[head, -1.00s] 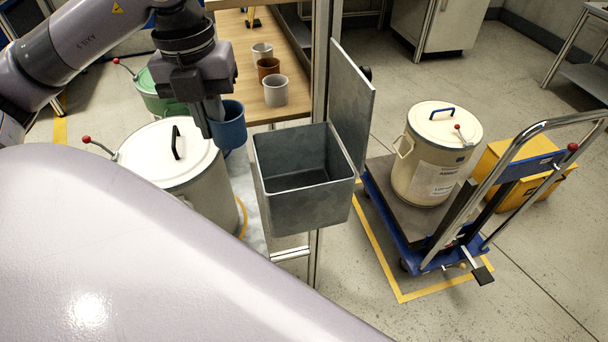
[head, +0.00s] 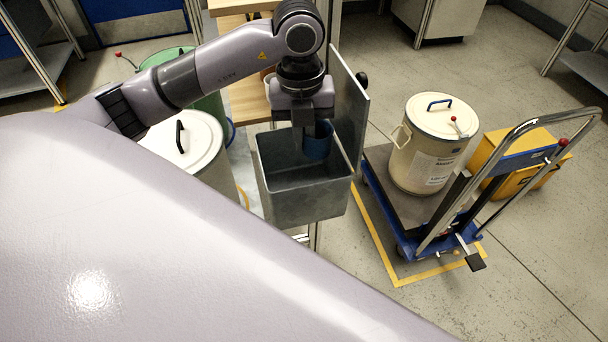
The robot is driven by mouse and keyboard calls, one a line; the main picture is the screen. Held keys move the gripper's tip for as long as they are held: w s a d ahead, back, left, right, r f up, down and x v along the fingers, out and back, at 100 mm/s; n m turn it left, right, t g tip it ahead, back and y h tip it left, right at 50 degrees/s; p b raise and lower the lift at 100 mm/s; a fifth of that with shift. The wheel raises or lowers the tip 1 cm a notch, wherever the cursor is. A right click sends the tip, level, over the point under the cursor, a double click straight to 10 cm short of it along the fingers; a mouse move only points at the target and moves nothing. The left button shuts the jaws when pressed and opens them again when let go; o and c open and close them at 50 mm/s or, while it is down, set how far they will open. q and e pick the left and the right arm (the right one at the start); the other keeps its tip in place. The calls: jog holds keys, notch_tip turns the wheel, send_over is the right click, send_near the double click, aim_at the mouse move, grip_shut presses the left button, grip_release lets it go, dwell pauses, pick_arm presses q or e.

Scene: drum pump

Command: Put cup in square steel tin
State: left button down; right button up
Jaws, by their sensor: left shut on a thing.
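The square steel tin (head: 305,203) is an open grey box in the middle of the head view, with its lid (head: 350,110) standing up on the right side. My left gripper (head: 307,140) is over the tin's opening, pointing down. It is shut on the blue cup (head: 318,145), which hangs at the opening near the far right part of the tin. The gripper hides part of the cup. I cannot tell how far the cup is below the rim. My right gripper is not in view.
A cream drum (head: 188,150) stands left of the tin, with a green drum (head: 212,104) behind it. A wooden bench (head: 247,98) is behind the tin, partly hidden by my arm. A trolley (head: 405,205) carries a lidded white drum (head: 425,150) at right.

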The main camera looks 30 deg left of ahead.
pick_arm(q)
notch_tip(320, 180, down, 8)
jog(key=b, duration=0.4)
jog(key=shift+f+b, duration=1.6)
jog(key=shift+f, duration=0.55)
jog(key=shift+f, duration=0.1)
jog(key=c, duration=1.7)
grip_release()
jog(key=shift+f, duration=0.1)
jog(key=o, duration=0.5)
jog(key=shift+c, duration=0.2)
